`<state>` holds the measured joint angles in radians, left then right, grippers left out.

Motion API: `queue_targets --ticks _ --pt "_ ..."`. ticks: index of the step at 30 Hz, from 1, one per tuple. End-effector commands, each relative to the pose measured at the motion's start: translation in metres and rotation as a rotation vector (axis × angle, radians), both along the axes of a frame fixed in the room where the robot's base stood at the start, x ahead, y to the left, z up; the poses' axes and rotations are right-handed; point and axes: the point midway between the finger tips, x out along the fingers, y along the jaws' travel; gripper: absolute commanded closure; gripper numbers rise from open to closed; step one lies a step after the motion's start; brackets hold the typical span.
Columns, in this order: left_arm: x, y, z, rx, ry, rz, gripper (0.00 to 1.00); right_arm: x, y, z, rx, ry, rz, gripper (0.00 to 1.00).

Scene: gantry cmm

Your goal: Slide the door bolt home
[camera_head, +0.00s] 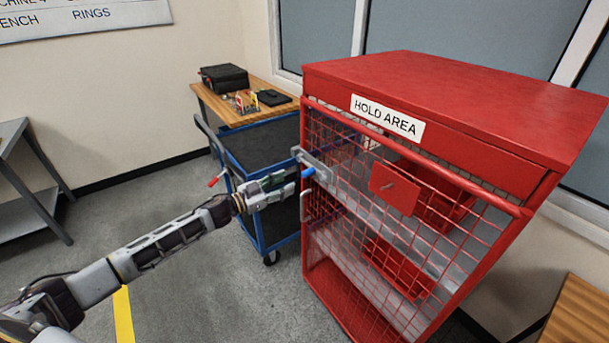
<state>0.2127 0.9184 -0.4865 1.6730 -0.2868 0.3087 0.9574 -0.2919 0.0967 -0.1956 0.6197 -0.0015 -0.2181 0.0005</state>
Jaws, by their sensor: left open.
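The red HOLD AREA cabinet (450,95) has a wire mesh door (345,215) across its front. The door bolt (314,162) is a grey bar near the door's upper left edge, with a blue knob (309,173) on it. My left gripper (291,184) is open and empty, just left of the blue knob, with its fingers pointing toward it. I cannot tell whether a fingertip touches the knob. How far the bolt is engaged is not clear. My right gripper is not in view.
A blue trolley (262,145) stands behind my left gripper, close to the cabinet's left side. A wooden bench (222,108) with a black case (224,77) is behind it. A grey table (25,215) is at the far left. Open floor lies front left, with yellow tape (123,315).

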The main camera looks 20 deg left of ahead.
Motion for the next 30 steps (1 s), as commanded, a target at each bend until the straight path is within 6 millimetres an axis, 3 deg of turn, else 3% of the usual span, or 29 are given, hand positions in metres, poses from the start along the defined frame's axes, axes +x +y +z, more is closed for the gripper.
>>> queue_targets --ticks 30 --pt "0.062 -0.049 0.0 0.0 -0.001 0.0 0.56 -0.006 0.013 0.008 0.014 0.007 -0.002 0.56"
